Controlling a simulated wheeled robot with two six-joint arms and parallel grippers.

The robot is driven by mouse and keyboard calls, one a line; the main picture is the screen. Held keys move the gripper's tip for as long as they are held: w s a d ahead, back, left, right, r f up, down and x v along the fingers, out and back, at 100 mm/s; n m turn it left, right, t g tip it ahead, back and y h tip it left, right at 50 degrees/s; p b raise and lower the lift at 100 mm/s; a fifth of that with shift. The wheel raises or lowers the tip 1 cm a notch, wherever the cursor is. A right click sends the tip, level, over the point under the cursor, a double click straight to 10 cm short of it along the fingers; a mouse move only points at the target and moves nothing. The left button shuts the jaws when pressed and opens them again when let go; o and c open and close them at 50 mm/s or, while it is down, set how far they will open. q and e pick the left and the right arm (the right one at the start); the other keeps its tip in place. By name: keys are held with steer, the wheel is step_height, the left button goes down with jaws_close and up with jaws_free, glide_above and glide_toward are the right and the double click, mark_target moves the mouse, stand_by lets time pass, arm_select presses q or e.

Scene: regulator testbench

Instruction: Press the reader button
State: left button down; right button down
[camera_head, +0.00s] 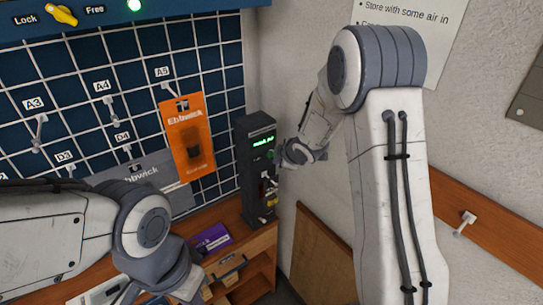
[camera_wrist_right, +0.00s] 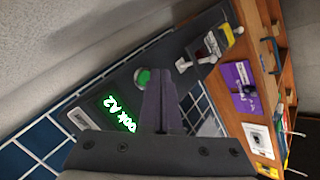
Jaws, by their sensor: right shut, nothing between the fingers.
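The reader is a tall dark post (camera_head: 257,190) with a lit green display, standing by the wall corner in the head view. In the right wrist view the reader (camera_wrist_right: 198,48) runs diagonally, its display ending in "ook A2". Its round green button (camera_wrist_right: 142,76) shows beside the fingertips. My right gripper (camera_wrist_right: 159,73) is shut and empty, its tips close to the button's edge; I cannot tell whether they touch. In the head view the right gripper (camera_head: 276,158) is at the reader's right side, small. My left gripper (camera_head: 188,284) is low at the left, its fingers unclear.
A wire grid with labelled hooks (camera_head: 40,130) and an orange Ebbwick package (camera_head: 187,135) is left of the reader. A purple box (camera_head: 211,240) lies on the wooden shelf (camera_head: 262,242). A wooden rail with a peg (camera_head: 465,222) is on the right wall.

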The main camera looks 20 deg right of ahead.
steer(key=s, duration=0.1)
steer(key=s+d, duration=0.1)
steer(key=s, duration=0.1)
steer(key=s+b, duration=0.1)
steer(key=shift+s+d, duration=0.35)
steer(key=shift+d, duration=0.05)
steer(key=s+a+r+m+g+b, duration=0.1)
steer(key=s+a+r+m+g, duration=0.1)
steer(key=s+a, duration=0.5)
steer(key=s+a+m+g, duration=0.2)
steer(key=s+a, duration=0.3)
steer(key=s, duration=0.8)
steer(key=s+a+r+m+g+b, duration=0.1)
steer(key=s+a+g, duration=0.4)
steer(key=s, duration=0.9)
steer(key=shift+s+a+m+b, duration=0.3)
steer(key=shift+a+m, duration=0.25)
steer(key=shift+m, duration=0.35)
